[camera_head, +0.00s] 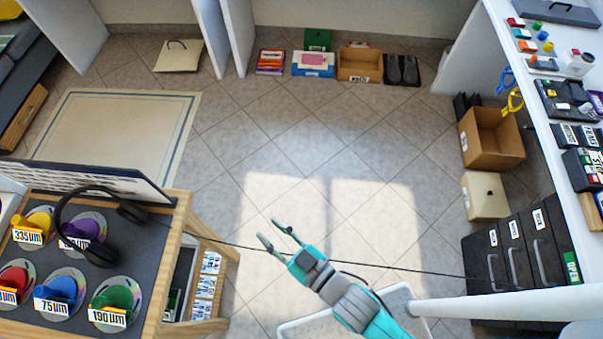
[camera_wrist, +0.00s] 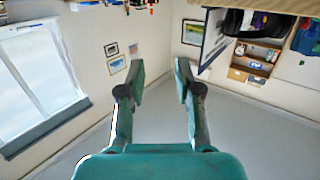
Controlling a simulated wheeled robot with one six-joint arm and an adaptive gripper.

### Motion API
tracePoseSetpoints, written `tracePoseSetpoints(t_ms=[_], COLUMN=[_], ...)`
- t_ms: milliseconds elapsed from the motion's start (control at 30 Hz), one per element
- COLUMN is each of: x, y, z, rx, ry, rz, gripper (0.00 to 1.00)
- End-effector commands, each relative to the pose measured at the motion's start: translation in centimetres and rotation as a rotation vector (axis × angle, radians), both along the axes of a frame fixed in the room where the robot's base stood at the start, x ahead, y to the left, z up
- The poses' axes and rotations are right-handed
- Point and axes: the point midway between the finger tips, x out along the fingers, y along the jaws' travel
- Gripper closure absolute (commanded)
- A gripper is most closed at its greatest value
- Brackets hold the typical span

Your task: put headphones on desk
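The black headphones (camera_head: 132,211) rest on the dark top of the disc stand at the lower left in the head view, with the headband arching over the coloured discs. A thin dark cable runs from there to the right, behind my gripper. My teal gripper (camera_head: 269,230) is in the air over the floor, to the right of the stand and apart from the headphones. In the wrist view my gripper (camera_wrist: 160,70) is open with nothing between its fingers. A white desk (camera_head: 570,44) is along the right edge; I take it as the desk.
The disc stand (camera_head: 150,292) holds several labelled discs and a raised panel (camera_head: 105,176). Boxes (camera_head: 361,64) line the back wall. A cardboard box (camera_head: 493,137) and black drawers (camera_head: 513,252) stand beside the desk. Small items crowd the desktop. The tiled floor in the middle is clear.

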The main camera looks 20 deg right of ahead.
Motion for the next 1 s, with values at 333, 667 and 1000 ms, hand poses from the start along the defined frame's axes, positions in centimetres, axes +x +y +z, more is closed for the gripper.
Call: tracePoseSetpoints(t_ms=[333, 667, 1000], x=[-9.0, -16.8, -18.2], y=[-12.3, -17.4, -18.0], z=[0.2, 3.3, 4.2], rx=[-0.030, -0.033, -0.031], ry=[0.093, 0.165, 0.178], rz=[-0.272, -0.486, -0.531], gripper=[0.66, 0.66, 0.57])
